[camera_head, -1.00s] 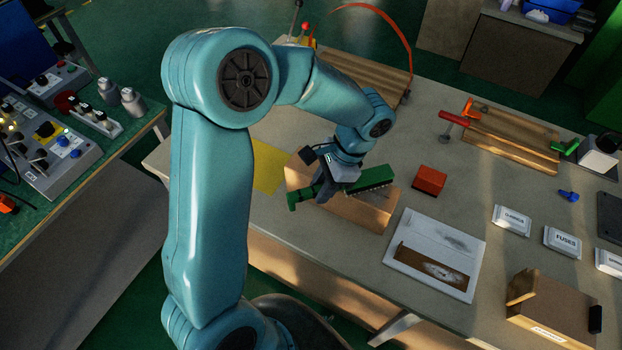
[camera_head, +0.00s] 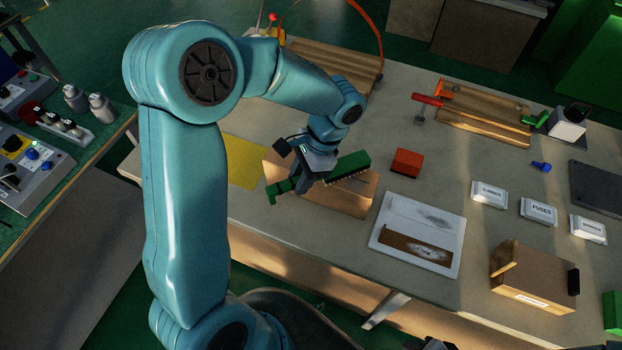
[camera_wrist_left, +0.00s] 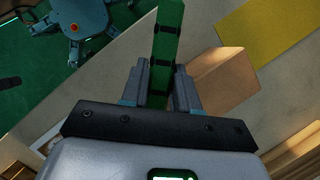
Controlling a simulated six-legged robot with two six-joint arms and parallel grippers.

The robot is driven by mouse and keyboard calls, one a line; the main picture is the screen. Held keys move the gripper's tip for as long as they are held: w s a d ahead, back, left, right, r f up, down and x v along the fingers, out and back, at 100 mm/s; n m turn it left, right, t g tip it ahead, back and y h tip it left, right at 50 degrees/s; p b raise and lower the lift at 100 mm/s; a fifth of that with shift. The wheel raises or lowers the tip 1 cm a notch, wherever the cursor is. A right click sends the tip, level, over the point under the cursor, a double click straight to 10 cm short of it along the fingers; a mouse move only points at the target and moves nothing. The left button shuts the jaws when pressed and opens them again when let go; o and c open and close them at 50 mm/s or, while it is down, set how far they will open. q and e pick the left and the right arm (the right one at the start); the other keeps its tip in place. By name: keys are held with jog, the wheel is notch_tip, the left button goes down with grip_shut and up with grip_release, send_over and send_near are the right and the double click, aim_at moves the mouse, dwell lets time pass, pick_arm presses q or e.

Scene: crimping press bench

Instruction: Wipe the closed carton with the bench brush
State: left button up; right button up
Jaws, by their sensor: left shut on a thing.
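My left gripper (camera_head: 308,187) is shut on the green bench brush (camera_head: 350,165), around its handle. The brush head points to the right, with pale bristles along its lower side. It is above a tan box-like piece (camera_head: 350,201); I cannot tell whether the bristles touch it. The left wrist view shows the green handle (camera_wrist_left: 167,40) between both fingers. A brown carton (camera_head: 535,278) with a white label stands at the right front of the bench, a tan flap-like part at its left end and a black piece at its right. My right gripper is not clearly seen.
A white panel (camera_head: 395,242) with dark smudges lies between the tan piece and the carton. A red block (camera_head: 407,162), several white labelled packs (camera_head: 538,211) and a wooden rack (camera_head: 485,115) lie behind. A yellow sheet (camera_head: 240,160) is at left.

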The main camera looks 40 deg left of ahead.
pick_arm(q)
jog(key=shift+s+a+f, duration=0.1)
jog(key=shift+s+a, duration=0.2)
jog(key=shift+a, duration=0.55)
jog(key=shift+s+a+r, duration=0.1)
jog(key=shift+s+a, duration=0.15)
jog(key=shift+a, duration=0.55)
jog(key=shift+s+a+f, duration=0.1)
jog(key=shift+s+a, duration=0.2)
jog(key=shift+a, duration=0.55)
grip_shut()
jog(key=shift+w+d, duration=0.4)
jog(key=shift+d, duration=0.65)
jog(key=shift+w+d, duration=0.4)
jog(key=shift+d, duration=0.7)
jog(key=shift+w+d, duration=0.4)
jog(key=shift+d, duration=0.65)
jog(key=shift+s+a, duration=0.2)
jog(key=shift+a, duration=0.4)
jog(key=shift+s+a, duration=0.2)
jog(key=shift+a, duration=0.35)
jog(key=shift+s+a, duration=1.05)
jog(key=shift+a, duration=2.2)
jog(key=w+d, duration=0.3)
jog(key=d, duration=0.7)
jog(key=shift+w+d+p, duration=0.2)
jog(key=shift+d+p, duration=0.15)
jog(key=shift+p, duration=0.05)
